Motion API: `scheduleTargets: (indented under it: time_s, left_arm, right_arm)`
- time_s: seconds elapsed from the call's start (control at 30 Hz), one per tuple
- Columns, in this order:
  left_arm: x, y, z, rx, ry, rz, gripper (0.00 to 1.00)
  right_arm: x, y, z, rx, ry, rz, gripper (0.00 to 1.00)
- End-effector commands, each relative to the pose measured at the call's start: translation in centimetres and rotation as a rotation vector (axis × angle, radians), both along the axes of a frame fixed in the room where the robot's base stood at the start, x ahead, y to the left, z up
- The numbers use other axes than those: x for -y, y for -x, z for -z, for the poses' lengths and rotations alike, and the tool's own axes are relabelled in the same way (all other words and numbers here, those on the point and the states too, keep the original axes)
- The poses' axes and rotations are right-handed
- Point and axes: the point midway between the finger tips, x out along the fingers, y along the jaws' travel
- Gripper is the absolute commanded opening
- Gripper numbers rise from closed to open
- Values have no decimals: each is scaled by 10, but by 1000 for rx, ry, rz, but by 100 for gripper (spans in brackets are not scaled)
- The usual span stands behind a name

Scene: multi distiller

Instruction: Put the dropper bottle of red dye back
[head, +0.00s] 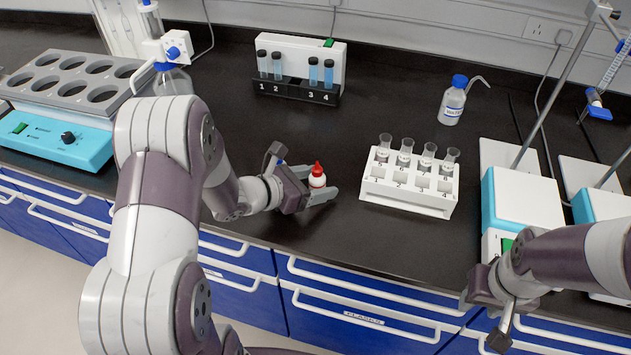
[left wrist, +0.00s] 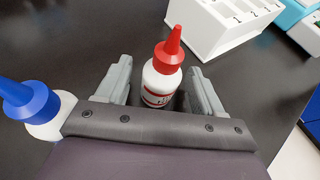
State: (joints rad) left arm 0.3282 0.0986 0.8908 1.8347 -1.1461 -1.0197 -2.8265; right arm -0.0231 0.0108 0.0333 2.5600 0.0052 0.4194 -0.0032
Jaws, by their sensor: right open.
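The dropper bottle of red dye (head: 317,180), white with a red pointed cap, stands upright on the black bench, left of the white tube rack. It also shows in the left wrist view (left wrist: 162,78). My left gripper (head: 318,190) is low at the bench with its fingers on either side of the bottle. In the left wrist view the left gripper (left wrist: 160,92) is open, with gaps between the fingers and the bottle. My right gripper (head: 482,322) is open and empty at the bench's front edge, lower right.
A blue-capped dropper bottle (left wrist: 42,112) stands close to my left gripper; my arm hides it in the head view. The white tube rack (head: 408,193) holds several tubes. A numbered tube holder (head: 297,92), wash bottle (head: 453,102) and water bath (head: 62,135) stand farther off.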

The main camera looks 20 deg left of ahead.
Motion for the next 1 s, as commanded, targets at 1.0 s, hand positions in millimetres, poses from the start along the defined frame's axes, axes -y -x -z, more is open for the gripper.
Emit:
scheduleTargets:
  time_s: [1.0]
  left_arm:
    - [-69,87,-50,0,0,1,67]
  right_arm:
    - [0,0,-3,0,0,0,43]
